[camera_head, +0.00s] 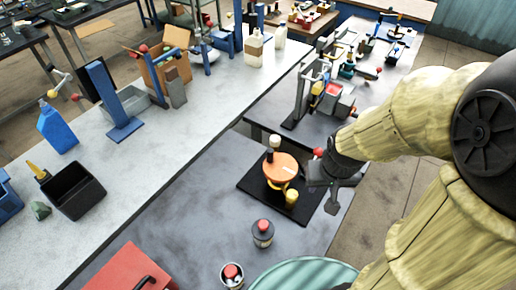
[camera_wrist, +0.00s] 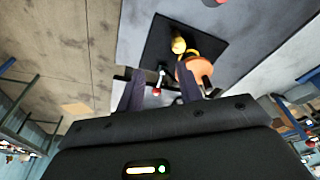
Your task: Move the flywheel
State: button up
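An orange round piece (camera_head: 280,168), which looks like the flywheel, sits on a black square mat (camera_head: 250,187) on the grey table. A yellow piece (camera_head: 291,197) stands at its near side. A dark, white-topped knob or bottle shows behind it. My gripper (camera_head: 330,188) is at the right edge of the mat, beside the orange piece and apart from it. In the wrist view my gripper (camera_wrist: 160,85) has its two fingers spread and nothing between them. The orange piece (camera_wrist: 198,68) shows there just beyond the right finger, which hides part of it.
Two red-capped containers (camera_head: 263,233) (camera_head: 231,275) stand in front of the mat. A red box (camera_head: 130,268) and a teal round surface (camera_head: 305,275) are nearer. A rack with red parts (camera_head: 325,97) stands behind my gripper. The table left of the mat is clear.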

jog(key=shift+w, duration=0.2)
jog(key=shift+o, duration=0.4)
jog(key=shift+s, duration=0.15)
jog(key=shift+o, duration=0.4)
jog(key=r+m+g+p, duration=0.1)
jog(key=m+g+p, duration=0.15)
jog(key=m, duration=0.45)
send_over(270, 150)
notch_tip(270, 150, down, 18)
jog(key=p, duration=0.5)
jog(key=shift+r, duration=0.25)
